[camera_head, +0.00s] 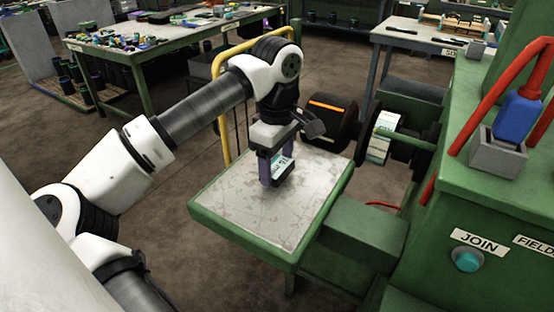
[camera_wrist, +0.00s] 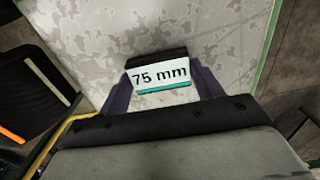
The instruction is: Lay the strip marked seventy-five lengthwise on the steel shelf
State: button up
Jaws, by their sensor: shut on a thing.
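The strip marked "75 mm" (camera_wrist: 160,74) is a short dark piece with a white label and a teal edge. My gripper (camera_wrist: 160,88) is shut on it, with one purple finger at each side. In the head view the strip (camera_head: 283,167) shows between the fingers of my gripper (camera_head: 275,172), over the steel shelf (camera_head: 315,177). The shelf is a worn grey plate with a green rim. The strip looks close to the plate; I cannot tell whether it touches.
A green machine with a "JOIN" button (camera_head: 467,259) stands at the right. A dark roller with an orange stripe (camera_head: 330,122) and a yellow rail (camera_head: 222,62) are behind the shelf. The shelf's plate is otherwise bare.

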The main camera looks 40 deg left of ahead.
jog(key=shift+f+b, duration=0.55)
jog(key=shift+f, duration=0.1)
jog(key=o, duration=1)
jog(key=shift+o, duration=0.2)
jog(key=shift+r, duration=0.15)
